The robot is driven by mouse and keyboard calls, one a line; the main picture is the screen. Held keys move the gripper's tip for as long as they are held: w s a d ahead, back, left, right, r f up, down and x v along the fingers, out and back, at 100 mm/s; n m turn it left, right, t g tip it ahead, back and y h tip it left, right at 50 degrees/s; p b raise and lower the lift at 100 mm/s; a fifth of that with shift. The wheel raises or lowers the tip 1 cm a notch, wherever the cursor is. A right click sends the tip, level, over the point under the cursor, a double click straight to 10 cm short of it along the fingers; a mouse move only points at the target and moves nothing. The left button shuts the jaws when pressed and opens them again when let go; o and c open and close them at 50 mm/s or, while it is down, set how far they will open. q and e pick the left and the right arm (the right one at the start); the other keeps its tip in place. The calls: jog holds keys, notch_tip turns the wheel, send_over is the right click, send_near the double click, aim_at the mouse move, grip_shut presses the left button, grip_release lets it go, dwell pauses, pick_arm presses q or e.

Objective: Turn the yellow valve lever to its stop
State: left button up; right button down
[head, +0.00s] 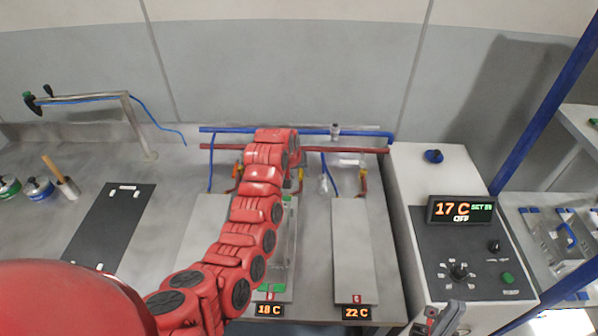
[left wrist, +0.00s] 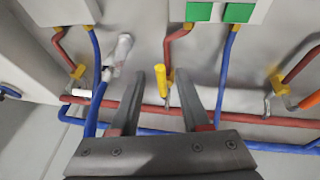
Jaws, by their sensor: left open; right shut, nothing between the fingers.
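In the left wrist view, a yellow valve lever (left wrist: 170,80) sits on a short red pipe branch, between the two fingers of my left gripper (left wrist: 161,74). The gripper is open, with a finger on either side of the lever; I cannot tell whether either touches it. In the head view my red left arm reaches to the pipes at the back, and its links hide that gripper's fingers. My right gripper (head: 441,319) is at the bottom edge of the head view, shut and empty, beside the control box and away from the pipes.
A red pipe (head: 345,149) and a blue pipe (head: 362,134) run along the back. Other yellow fittings (left wrist: 277,82) and a white-handled part (left wrist: 123,50) are close by. Grey plates (head: 352,240) lie in front. A control box (head: 462,258) reads 17 C.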

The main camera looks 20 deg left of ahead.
pick_arm(q)
grip_shut()
dwell(0.3)
dwell(1.2)
